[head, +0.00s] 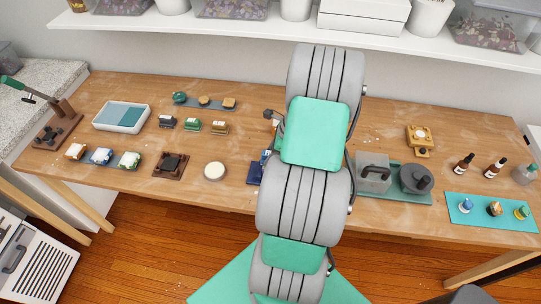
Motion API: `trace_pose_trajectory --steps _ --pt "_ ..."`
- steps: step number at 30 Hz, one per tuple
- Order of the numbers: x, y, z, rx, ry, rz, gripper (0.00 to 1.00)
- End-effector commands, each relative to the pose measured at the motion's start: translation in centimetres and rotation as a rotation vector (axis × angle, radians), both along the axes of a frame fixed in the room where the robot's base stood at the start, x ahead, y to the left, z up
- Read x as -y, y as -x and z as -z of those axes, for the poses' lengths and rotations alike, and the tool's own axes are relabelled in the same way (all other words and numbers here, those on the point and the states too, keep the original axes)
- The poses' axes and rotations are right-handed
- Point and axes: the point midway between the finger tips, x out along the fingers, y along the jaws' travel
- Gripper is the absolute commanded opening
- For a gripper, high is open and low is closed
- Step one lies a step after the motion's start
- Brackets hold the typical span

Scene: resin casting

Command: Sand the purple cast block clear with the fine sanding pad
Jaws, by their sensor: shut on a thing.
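My gripper is hidden behind my own arm, so neither its fingers nor anything in them shows. No block stands out as clearly purple. Which is the fine sanding pad I cannot tell. A dark wooden holder (170,166) lies right of them.
A blue-and-white tray (149,117), a round white disc (215,170) and a partly hidden navy item (255,175) lie on the wooden bench (110,190). A teal tray (410,198) with grey equipment, dropper bottles (464,163) and a cyan mat (459,214) stand right. A shelf (220,27) overhangs the back.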

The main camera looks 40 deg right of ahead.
Motion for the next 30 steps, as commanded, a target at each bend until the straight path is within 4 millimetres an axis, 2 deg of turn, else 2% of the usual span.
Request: trace_pose_trajectory --steps 21,30 --pt "0.0 0.0 -7.6 0.002 0.001 0.0 0.0" --pt "0.0 0.0 -8.0 0.0 0.0 -0.001 0.0"
